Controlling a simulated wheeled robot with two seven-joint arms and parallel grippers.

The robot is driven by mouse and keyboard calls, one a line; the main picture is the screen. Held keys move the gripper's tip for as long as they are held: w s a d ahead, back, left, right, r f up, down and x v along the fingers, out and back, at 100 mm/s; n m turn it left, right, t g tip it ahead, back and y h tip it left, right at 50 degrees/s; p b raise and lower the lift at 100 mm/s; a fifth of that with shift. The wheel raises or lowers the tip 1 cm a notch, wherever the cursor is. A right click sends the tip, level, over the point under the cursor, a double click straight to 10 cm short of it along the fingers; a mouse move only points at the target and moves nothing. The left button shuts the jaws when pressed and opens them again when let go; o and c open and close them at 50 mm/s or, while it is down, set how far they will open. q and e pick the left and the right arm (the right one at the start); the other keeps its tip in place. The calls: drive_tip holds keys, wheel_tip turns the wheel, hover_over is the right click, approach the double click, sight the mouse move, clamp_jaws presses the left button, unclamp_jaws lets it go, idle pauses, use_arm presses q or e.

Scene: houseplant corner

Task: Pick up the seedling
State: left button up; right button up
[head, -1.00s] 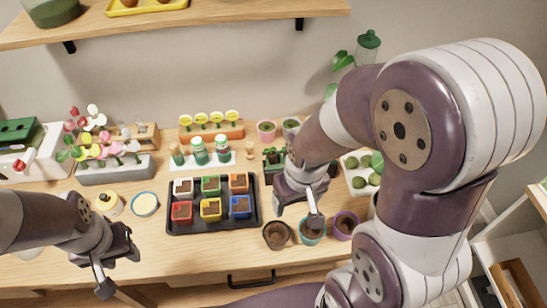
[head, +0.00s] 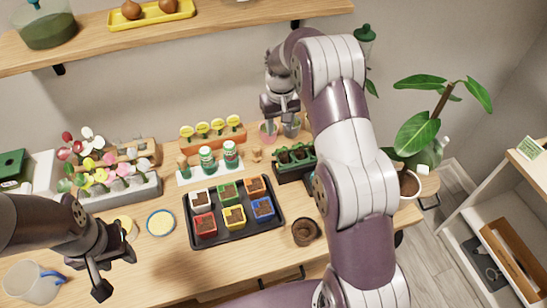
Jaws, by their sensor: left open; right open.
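A dark green planter tray (head: 278,174) with dark soil cells stands right of centre at the back of the table. Small green bits show in it, but I cannot clearly make out a single seedling. My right gripper (head: 279,116) is open above the back of the table, over a pink pot (head: 267,138) and a grey pot (head: 291,131), behind the green tray. It holds nothing that I can see. My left gripper (head: 117,270) is open and empty over the front left of the table.
A black tray (head: 235,236) with several coloured soil pots lies mid-table. A brown pot (head: 305,232) stands to its right. Flowers in a grey planter (head: 135,194) stand left. A wooden shelf (head: 225,35) hangs above. My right arm hides much of the right side.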

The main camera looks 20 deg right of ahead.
drive_tip(key=b, duration=0.2)
hover_over(284, 154)
wheel_tip(284, 154, down, 4)
drive_tip(key=shift+s+d, duration=0.1)
drive_tip(key=shift+w+a+f+p, duration=0.2)
drive_tip(key=shift+f+p, duration=0.1)
drive_tip(key=shift+f, duration=0.3)
drive_tip(key=shift+w+a+f+p, duration=0.15)
drive_tip(key=shift+f+p, duration=0.1)
drive_tip(key=shift+f, duration=0.3)
drive_tip(key=f, duration=0.1)
drive_tip(key=f+p, duration=0.2)
drive_tip(key=f, duration=0.1)
drive_tip(key=shift+s+d, duration=0.15)
drive_tip(key=shift+s, duration=0.1)
drive_tip(key=shift+d+f, duration=0.2)
drive_tip(key=shift+f, duration=0.3)
drive_tip(key=shift+w+a, duration=0.1)
drive_tip(key=c, duration=0.4)
drive_tip(key=shift+a, duration=0.1)
drive_tip(key=c, duration=0.4)
use_arm(q)
drive_tip(key=shift+s+d+r, duration=0.3)
drive_tip(key=shift+d+r, duration=0.2)
drive_tip(key=shift+r, duration=0.25)
